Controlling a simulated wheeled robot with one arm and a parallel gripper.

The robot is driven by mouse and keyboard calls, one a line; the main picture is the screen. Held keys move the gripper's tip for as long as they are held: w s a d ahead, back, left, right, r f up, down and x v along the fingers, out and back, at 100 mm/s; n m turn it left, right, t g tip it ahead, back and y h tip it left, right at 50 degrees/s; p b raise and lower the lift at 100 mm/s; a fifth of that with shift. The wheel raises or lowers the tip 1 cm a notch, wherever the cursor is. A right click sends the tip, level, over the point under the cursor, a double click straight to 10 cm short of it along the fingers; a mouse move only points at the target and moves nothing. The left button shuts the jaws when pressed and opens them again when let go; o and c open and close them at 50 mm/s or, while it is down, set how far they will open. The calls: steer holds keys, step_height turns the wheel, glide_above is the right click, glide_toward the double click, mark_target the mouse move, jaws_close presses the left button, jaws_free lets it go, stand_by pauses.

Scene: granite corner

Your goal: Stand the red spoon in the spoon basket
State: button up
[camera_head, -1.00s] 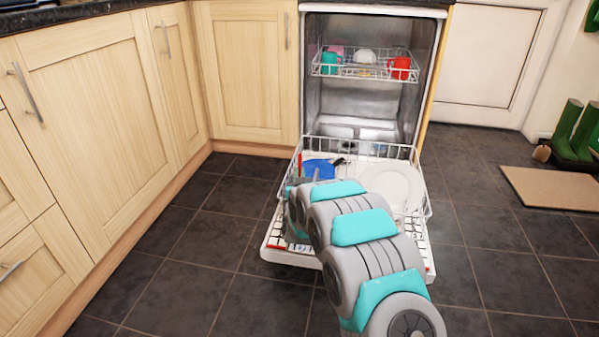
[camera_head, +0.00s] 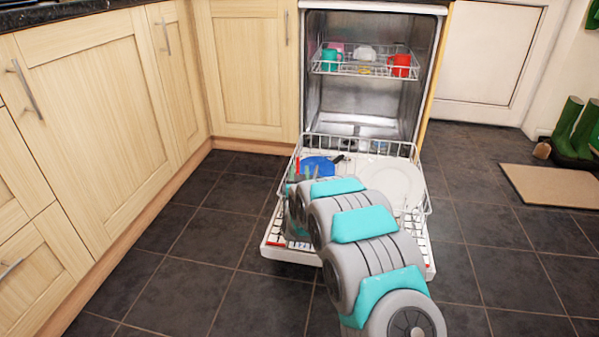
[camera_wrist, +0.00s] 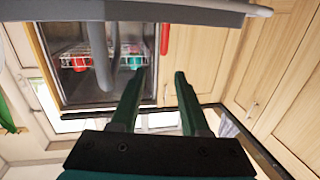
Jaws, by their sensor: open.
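The red spoon shows as a short red end (camera_head: 298,167) at the left of the lower rack in the head view. In the wrist view its red end (camera_wrist: 165,38) sticks out past a grey rim (camera_wrist: 200,12), which looks like the spoon basket's edge. The spoon's lower part is hidden. The grey basket (camera_head: 291,228) is mostly hidden behind my arm in the head view. My gripper (camera_wrist: 161,74) is open, its two dark green fingers apart and empty. The red end lies beyond the gap between the fingertips. Grey handles (camera_wrist: 101,65) stand beside the spoon.
The lower rack (camera_head: 424,185) is pulled out and holds a white plate (camera_head: 395,182) and a blue pan (camera_head: 318,165). Cups stand on the upper rack (camera_head: 350,72).

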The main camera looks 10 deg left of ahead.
steer(key=s+d, duration=0.1)
steer(key=s, duration=0.6)
steer(key=shift+s+r+p, duration=0.15)
steer(key=shift+s+p, duration=0.05)
steer(key=shift+p, duration=0.15)
steer(key=shift+d, duration=0.1)
steer(key=s+d+r+g+p, duration=0.6)
steer(key=s+d+r+g, duration=0.45)
steer(key=s, duration=0.55)
steer(key=s+d+r+g+h+p, duration=0.1)
steer(key=s+d+r+g, duration=0.2)
steer(key=s, duration=1)
steer(key=s+d+r+m+g+h+p, duration=0.1)
steer(key=s+d+r, duration=0.3)
steer(key=s+d, duration=0.5)
steer(key=s+d+r+g+p, duration=0.3)
steer(key=s+d+g, duration=0.1)
steer(key=s, duration=1.4)
steer(key=shift+d+r+g+h, duration=0.15)
steer(key=shift+d+g+h, duration=0.25)
steer(key=shift+d, duration=0.5)
